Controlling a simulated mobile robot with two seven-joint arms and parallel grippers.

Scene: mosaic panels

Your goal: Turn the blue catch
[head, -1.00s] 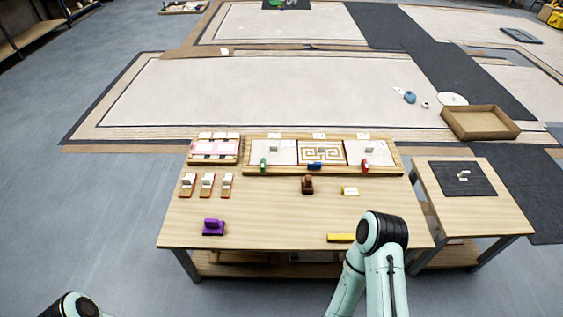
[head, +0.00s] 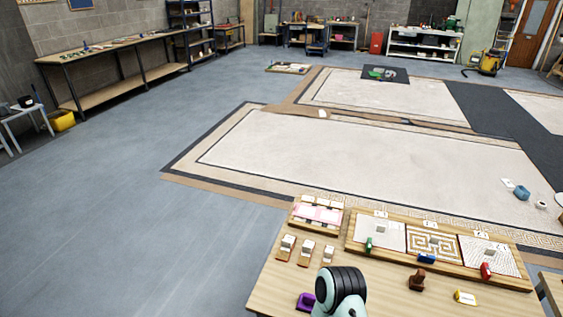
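The blue catch (head: 426,258) sits at the front edge of a long wooden board (head: 357,247), below the middle panel with a brown maze pattern (head: 448,247). The blue catch lies more sideways than the green and red ones. Part of one of my arms (head: 341,289) shows at the bottom, in front of the table. Neither gripper is in view, and nothing of mine is seen touching the catch.
On the wooden table (head: 375,283) are a pink-topped tray (head: 318,213), several small blocks on stands (head: 307,250), a brown stamp-like piece (head: 417,280), a yellow-and-white piece (head: 465,297) and a purple piece (head: 305,302). Open grey floor (head: 150,220) lies to the left.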

